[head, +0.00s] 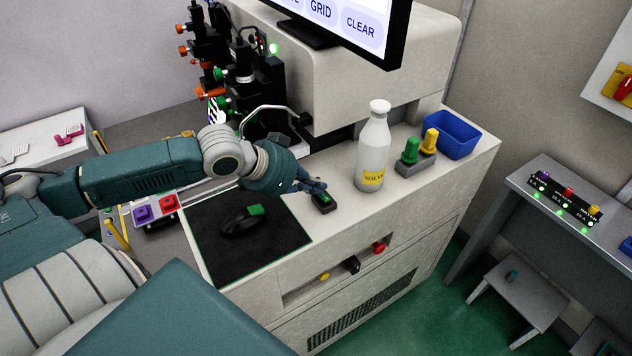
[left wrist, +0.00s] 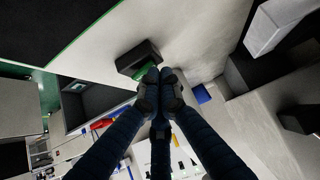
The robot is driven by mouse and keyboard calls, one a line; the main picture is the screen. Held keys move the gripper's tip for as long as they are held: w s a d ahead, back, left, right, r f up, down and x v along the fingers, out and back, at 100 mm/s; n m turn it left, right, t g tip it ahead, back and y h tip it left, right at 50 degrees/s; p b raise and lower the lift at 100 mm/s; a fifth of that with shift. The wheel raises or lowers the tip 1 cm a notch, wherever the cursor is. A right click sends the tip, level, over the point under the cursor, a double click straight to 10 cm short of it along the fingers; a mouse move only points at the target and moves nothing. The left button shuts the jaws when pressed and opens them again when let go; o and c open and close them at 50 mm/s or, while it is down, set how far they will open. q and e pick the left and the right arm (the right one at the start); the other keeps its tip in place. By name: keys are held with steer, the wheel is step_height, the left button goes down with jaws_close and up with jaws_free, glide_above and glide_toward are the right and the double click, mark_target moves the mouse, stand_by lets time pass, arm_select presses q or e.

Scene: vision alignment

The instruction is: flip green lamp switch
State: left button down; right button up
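The lamp switch is a small black box (head: 324,208) with a green rocker, on the pale bench top right of the black mat. In the left wrist view the black box (left wrist: 137,58) shows just beyond my fingertips, with part of its green rocker (left wrist: 151,71) beside them. My left gripper (head: 317,187) reaches in from the left, with its fingertips right at the switch. In the left wrist view the fingertips (left wrist: 160,88) are together, with nothing seen held. They hide part of the rocker; I cannot tell whether they touch it. My right gripper is not in view.
A black mouse with a green button (head: 243,220) lies on the mat (head: 280,245). A white solvent bottle (head: 373,150), a holder with green and yellow pegs (head: 415,163) and a blue bin (head: 452,135) stand to the right. A monitor (head: 350,25) is behind.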

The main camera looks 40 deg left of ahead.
arm_select(q)
steer(key=shift+s+d+r+p, duration=0.15)
steer(key=shift+d+p, duration=0.15)
steer(key=shift+d, duration=0.1)
steer(key=shift+s+d+r+p, duration=0.1)
steer(key=shift+s+d+p, duration=0.05)
steer(key=shift+d+p, duration=0.15)
steer(key=shift+s, duration=0.1)
steer(key=shift+s+a+r, duration=0.25)
steer(key=shift+s+r, duration=0.15)
steer(key=shift+s, duration=0.05)
steer(key=shift+v, duration=3.05)
steer(key=shift+w+d, duration=0.1)
steer(key=shift+w, duration=0.05)
